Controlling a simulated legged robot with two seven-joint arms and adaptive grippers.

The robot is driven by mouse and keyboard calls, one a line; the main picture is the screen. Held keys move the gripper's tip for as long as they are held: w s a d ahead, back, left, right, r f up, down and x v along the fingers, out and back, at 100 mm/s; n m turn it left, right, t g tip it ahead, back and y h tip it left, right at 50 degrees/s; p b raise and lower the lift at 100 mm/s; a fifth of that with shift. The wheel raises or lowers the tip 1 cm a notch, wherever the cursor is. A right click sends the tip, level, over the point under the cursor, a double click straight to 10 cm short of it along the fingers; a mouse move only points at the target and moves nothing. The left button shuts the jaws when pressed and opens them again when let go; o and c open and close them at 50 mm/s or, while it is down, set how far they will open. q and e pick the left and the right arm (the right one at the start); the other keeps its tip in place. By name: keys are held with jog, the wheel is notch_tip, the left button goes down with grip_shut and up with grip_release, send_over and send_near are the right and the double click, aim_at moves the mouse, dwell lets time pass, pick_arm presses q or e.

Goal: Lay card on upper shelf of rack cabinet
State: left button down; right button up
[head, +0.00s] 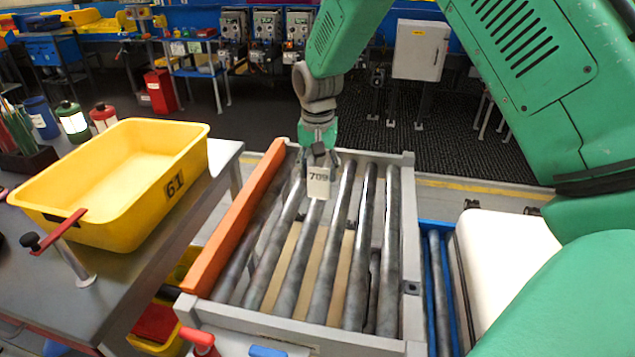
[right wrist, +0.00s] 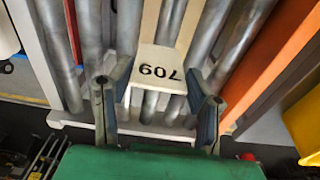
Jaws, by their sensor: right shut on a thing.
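My left gripper is in neither view. I cannot make out a rack cabinet with an upper shelf in these views.
The roller conveyor (head: 411,235) has an orange side rail (head: 235,222). A yellow bin marked 61 (head: 190,160) stands on a grey table (head: 222,160) at left, beside a red-handled clamp (head: 62,232). A grey wall box (head: 420,50) is at the back. Dark floor lies beyond the conveyor.

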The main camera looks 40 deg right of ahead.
aim_at(319, 184)
notch_tip(319, 184, down, 3)
jog(key=shift+s+r, duration=0.1)
jog(key=shift+s, duration=0.05)
jog(key=o, duration=1.1)
jog(key=shift+r, duration=0.1)
